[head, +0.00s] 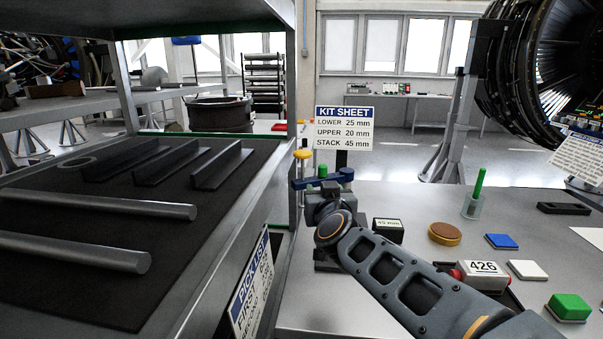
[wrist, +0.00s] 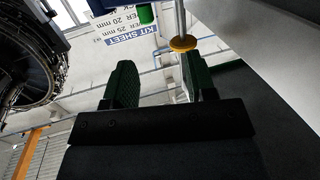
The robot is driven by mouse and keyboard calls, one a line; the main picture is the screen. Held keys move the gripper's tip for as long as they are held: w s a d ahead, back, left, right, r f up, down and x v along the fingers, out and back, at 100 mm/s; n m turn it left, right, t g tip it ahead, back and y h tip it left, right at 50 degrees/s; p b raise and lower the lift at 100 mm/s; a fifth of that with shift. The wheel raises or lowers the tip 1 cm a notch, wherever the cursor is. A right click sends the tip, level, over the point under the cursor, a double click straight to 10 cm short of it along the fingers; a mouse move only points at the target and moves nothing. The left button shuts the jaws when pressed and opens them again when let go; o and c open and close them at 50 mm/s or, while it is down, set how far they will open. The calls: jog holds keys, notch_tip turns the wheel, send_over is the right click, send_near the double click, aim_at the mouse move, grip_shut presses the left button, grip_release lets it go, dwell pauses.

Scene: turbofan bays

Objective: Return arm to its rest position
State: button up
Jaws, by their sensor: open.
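My gripper (wrist: 158,82) shows in the wrist view with its two dark green fingers spread apart and nothing between them. In the head view my arm reaches in from the lower right, and its wrist end stands at the left edge of the grey table (head: 300,312), beside the shelf unit. The fingers cannot be made out there. A blue bar fixture (head: 312,184) with a yellow knob (head: 302,155) and a green piece (head: 323,171) stands just beyond the wrist. The yellow knob (wrist: 183,43) appears beyond the fingertips in the wrist view.
The kit sheet sign (head: 344,127) is behind my wrist.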

jog(key=s+d+f+g+p, duration=0.2)
jog(key=s+d+g+p, duration=0.1)
jog(key=s+g+p, duration=0.3)
jog(key=s+d+f+g+p, duration=0.2)
jog(key=s+d+g+p, duration=0.2)
jog(key=s+g+p, duration=0.3)
jog(key=s+p, duration=0.3)
jog(key=s, duration=0.4)
jog(key=shift+s+d+g+p, duration=0.25)
jog(key=shift+s+g+p, duration=0.05)
jog(key=shift+s, duration=0.1)
jog(key=shift+r, duration=0.1)
dwell(0.3)
